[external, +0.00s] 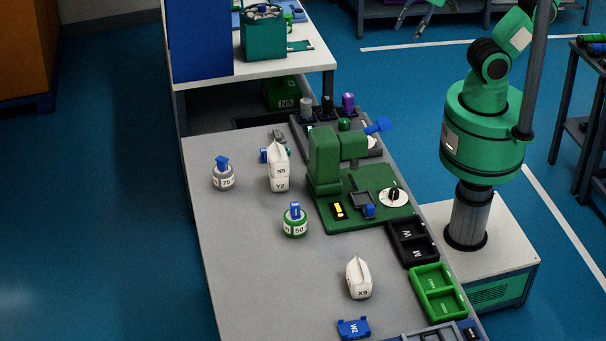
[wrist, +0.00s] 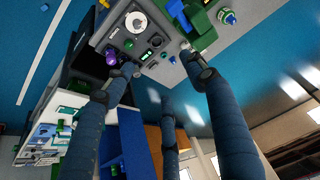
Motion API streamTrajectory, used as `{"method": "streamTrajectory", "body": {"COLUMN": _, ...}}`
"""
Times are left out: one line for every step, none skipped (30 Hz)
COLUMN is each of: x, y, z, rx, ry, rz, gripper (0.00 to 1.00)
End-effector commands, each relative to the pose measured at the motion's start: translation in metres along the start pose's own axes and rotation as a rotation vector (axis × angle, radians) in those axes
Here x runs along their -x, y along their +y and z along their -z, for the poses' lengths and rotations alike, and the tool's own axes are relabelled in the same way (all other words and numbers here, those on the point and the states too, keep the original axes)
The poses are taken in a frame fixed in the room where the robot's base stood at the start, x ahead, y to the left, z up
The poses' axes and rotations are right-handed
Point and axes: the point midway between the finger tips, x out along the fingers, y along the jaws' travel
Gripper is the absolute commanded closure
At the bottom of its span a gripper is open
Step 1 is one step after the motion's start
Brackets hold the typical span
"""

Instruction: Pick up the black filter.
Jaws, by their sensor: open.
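In the external view a small black cylinder (external: 327,106), which looks like the black filter, stands upright at the far end of the workbench. It is between a grey cylinder (external: 306,107) and a purple one (external: 348,102). My gripper (external: 415,16) is at the top edge, high and to the right of it, apart from the bench. In the wrist view my gripper (wrist: 160,78) has its fingers spread with nothing between them. The purple cylinder (wrist: 110,57) shows near the left finger; I cannot surely tell the black one there.
A green machine (external: 325,160) stands on the bench near the cylinders. White cartons (external: 279,168), round jars (external: 295,222) and black (external: 412,243) and green (external: 438,290) trays occupy the grey bench top (external: 235,270). A white table (external: 290,65) with a green box stands behind.

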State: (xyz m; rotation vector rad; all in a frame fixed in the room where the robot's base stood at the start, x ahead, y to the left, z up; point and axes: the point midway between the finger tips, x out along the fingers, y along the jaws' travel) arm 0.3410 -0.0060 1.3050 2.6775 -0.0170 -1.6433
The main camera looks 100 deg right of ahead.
Motion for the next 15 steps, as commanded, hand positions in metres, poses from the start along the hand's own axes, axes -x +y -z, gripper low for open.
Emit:
{"method": "streamTrajectory", "body": {"x": -0.006, "y": 0.003, "z": 0.004, "rx": -0.005, "ry": -0.013, "rz": -0.005, "gripper": 0.44}}
{"method": "streamTrajectory", "body": {"x": -0.009, "y": 0.006, "z": 0.007, "rx": -0.008, "ry": -0.02, "rz": -0.007, "gripper": 0.44}}
{"method": "streamTrajectory", "body": {"x": -0.014, "y": 0.009, "z": 0.012, "rx": -0.011, "ry": -0.03, "rz": -0.011, "gripper": 0.44}}
{"method": "streamTrajectory", "body": {"x": -0.018, "y": 0.011, "z": 0.015, "rx": -0.014, "ry": -0.038, "rz": -0.014, "gripper": 0.44}}
{"method": "streamTrajectory", "body": {"x": -0.022, "y": 0.014, "z": 0.019, "rx": -0.016, "ry": -0.046, "rz": -0.017, "gripper": 0.44}}
{"method": "streamTrajectory", "body": {"x": -0.029, "y": 0.018, "z": 0.024, "rx": -0.02, "ry": -0.058, "rz": -0.021, "gripper": 0.44}}
{"method": "streamTrajectory", "body": {"x": -0.034, "y": 0.022, "z": 0.028, "rx": -0.023, "ry": -0.068, "rz": -0.024, "gripper": 0.44}}
{"method": "streamTrajectory", "body": {"x": -0.039, "y": 0.025, "z": 0.032, "rx": -0.026, "ry": -0.077, "rz": -0.026, "gripper": 0.44}}
{"method": "streamTrajectory", "body": {"x": -0.046, "y": 0.03, "z": 0.037, "rx": -0.031, "ry": -0.09, "rz": -0.03, "gripper": 0.44}}
{"method": "streamTrajectory", "body": {"x": -0.052, "y": 0.034, "z": 0.04, "rx": -0.034, "ry": -0.1, "rz": -0.033, "gripper": 0.44}}
{"method": "streamTrajectory", "body": {"x": -0.057, "y": 0.038, "z": 0.044, "rx": -0.037, "ry": -0.11, "rz": -0.035, "gripper": 0.44}}
{"method": "streamTrajectory", "body": {"x": -0.065, "y": 0.043, "z": 0.048, "rx": -0.041, "ry": -0.123, "rz": -0.039, "gripper": 0.44}}
{"method": "streamTrajectory", "body": {"x": -0.071, "y": 0.047, "z": 0.052, "rx": -0.044, "ry": -0.132, "rz": -0.041, "gripper": 0.44}}
{"method": "streamTrajectory", "body": {"x": -0.077, "y": 0.051, "z": 0.055, "rx": -0.048, "ry": -0.141, "rz": -0.043, "gripper": 0.44}}
{"method": "streamTrajectory", "body": {"x": -0.086, "y": 0.057, "z": 0.059, "rx": -0.053, "ry": -0.154, "rz": -0.046, "gripper": 0.44}}
